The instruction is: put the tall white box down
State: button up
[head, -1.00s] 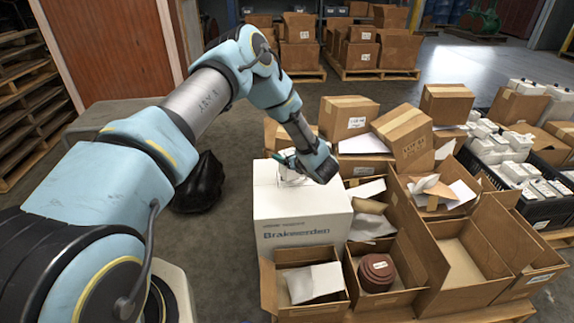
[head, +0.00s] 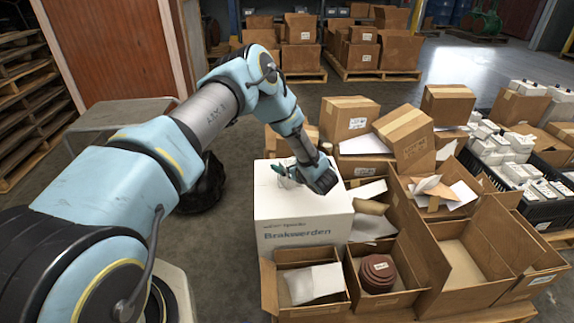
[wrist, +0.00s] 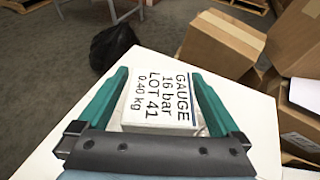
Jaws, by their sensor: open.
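A small white box (wrist: 160,102) with dark print reading "GAUGE 16 bar LOT 41 0.40 kg" shows between the teal fingers of my gripper (wrist: 161,82) in the wrist view. The fingers stand apart on either side of it, and my gripper is open. The box appears to rest on the top of a large white carton (head: 302,235) marked "Brakwerden"; its base is hidden. In the head view my gripper (head: 285,172) is low over the carton's top, and I cannot make out the small box clearly there.
Open brown cartons stand right and in front, one holding a reddish-brown round part (head: 377,272). Closed brown boxes (head: 404,137) are stacked behind. Black crates of white items (head: 540,190) are at far right. A black bag (head: 205,185) lies on the floor left of the carton.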

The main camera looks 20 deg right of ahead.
jog(key=shift+r, duration=0.1)
jog(key=shift+s+r, duration=0.15)
jog(key=shift+s, duration=0.1)
jog(key=a+v, duration=0.1)
jog(key=v, duration=1)
jog(key=shift+s+d+r, duration=0.15)
jog(key=shift+d, duration=0.35)
